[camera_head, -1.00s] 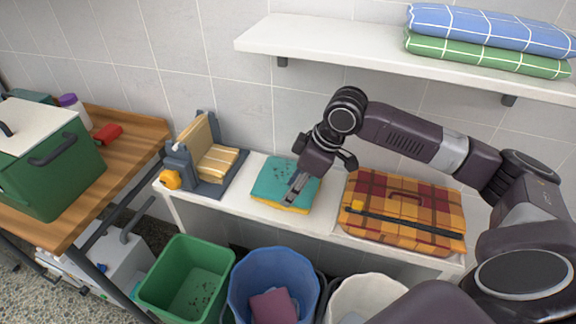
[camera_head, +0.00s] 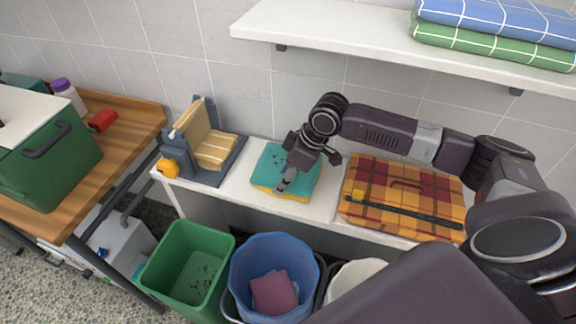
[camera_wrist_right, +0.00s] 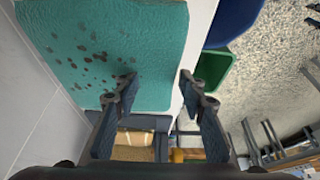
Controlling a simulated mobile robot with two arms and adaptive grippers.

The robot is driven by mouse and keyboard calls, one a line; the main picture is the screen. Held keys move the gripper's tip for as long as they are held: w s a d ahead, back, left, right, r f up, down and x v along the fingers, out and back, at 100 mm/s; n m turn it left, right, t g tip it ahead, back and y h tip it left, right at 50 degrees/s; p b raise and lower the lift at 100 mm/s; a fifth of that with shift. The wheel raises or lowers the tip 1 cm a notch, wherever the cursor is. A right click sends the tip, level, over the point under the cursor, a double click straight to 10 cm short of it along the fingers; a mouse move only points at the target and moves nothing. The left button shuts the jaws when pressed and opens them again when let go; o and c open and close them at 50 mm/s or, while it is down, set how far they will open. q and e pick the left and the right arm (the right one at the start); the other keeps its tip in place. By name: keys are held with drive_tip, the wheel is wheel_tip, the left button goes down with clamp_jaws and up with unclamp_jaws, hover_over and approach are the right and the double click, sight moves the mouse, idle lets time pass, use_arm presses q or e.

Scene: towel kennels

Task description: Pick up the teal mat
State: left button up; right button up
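The teal mat (camera_head: 271,165) lies on the white counter, on top of a yellow layer that shows along its front edge. Dark spots mark its top. In the right wrist view the teal mat (camera_wrist_right: 95,40) fills the upper left, with its edge by the fingers. My right gripper (camera_head: 284,185) is over the mat's front part, pointing down. In the right wrist view my right gripper (camera_wrist_right: 155,85) has its two fingers apart with nothing between them. I cannot tell whether the fingers touch the mat. My left gripper is out of view.
A plaid case (camera_head: 375,178) lies right of the mat. A grey stand with a beige cushion (camera_head: 217,148) is to its left. A green bin (camera_head: 160,262) and a blue bin (camera_head: 247,246) stand below the counter. A white shelf (camera_head: 345,50) with folded towels hangs above.

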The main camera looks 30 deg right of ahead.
drive_tip(key=shift+c, duration=0.6)
drive_tip(key=c, duration=0.8)
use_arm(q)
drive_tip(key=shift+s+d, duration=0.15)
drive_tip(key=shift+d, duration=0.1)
use_arm(e)
clamp_jaws()
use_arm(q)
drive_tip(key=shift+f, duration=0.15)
use_arm(e)
drive_tip(key=shift+r, duration=0.1)
